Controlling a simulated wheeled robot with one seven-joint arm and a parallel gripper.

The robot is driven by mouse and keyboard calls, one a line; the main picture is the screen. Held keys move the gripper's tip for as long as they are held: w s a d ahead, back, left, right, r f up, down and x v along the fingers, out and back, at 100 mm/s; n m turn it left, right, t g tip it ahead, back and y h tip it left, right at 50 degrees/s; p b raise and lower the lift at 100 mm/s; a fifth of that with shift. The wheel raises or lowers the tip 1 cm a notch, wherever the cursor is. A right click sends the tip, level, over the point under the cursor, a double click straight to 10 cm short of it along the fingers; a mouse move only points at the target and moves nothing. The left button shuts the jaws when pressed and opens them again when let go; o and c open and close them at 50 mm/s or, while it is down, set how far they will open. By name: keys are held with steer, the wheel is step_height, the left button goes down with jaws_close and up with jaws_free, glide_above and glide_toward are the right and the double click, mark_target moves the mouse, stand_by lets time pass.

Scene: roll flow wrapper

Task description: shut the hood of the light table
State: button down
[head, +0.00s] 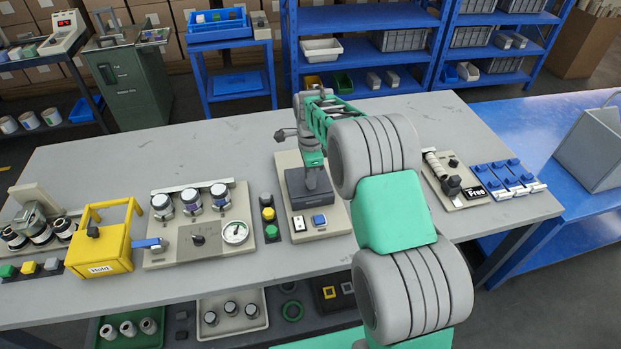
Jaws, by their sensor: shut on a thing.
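A beige unit with a dark grey box-like part, which looks like the light table (340,222), stands at the middle of the grey bench. Its dark hood (296,196) is low over the base, but I cannot tell whether it is fully down. My gripper (312,183) points down at the hood from above and is shut on part of it. My green wrist and arm hide the far side of the unit, and the fingertips are small and partly hidden. A white switch and a blue button are on the unit's front.
Left of the unit stand a button column (268,214), a gauge panel with several jars (180,245) and a yellow box marked Hold (103,246). Right, beyond my arm, are a panel marked Free (452,186) and blue clips (505,178). The back left of the bench (120,165) is clear.

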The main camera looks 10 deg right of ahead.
steer(key=c, duration=1.3)
jaws_free()
steer(key=shift+s, duration=0.3)
steer(key=shift+c, duration=0.2)
steer(key=shift+o, duration=0.7)
steer(key=shift+w, duration=0.1)
steer(key=shift+r, duration=0.35)
step_height(320, 180, up, 7)
steer(key=shift+r+b, duration=0.1)
steer(key=shift+b, duration=0.7)
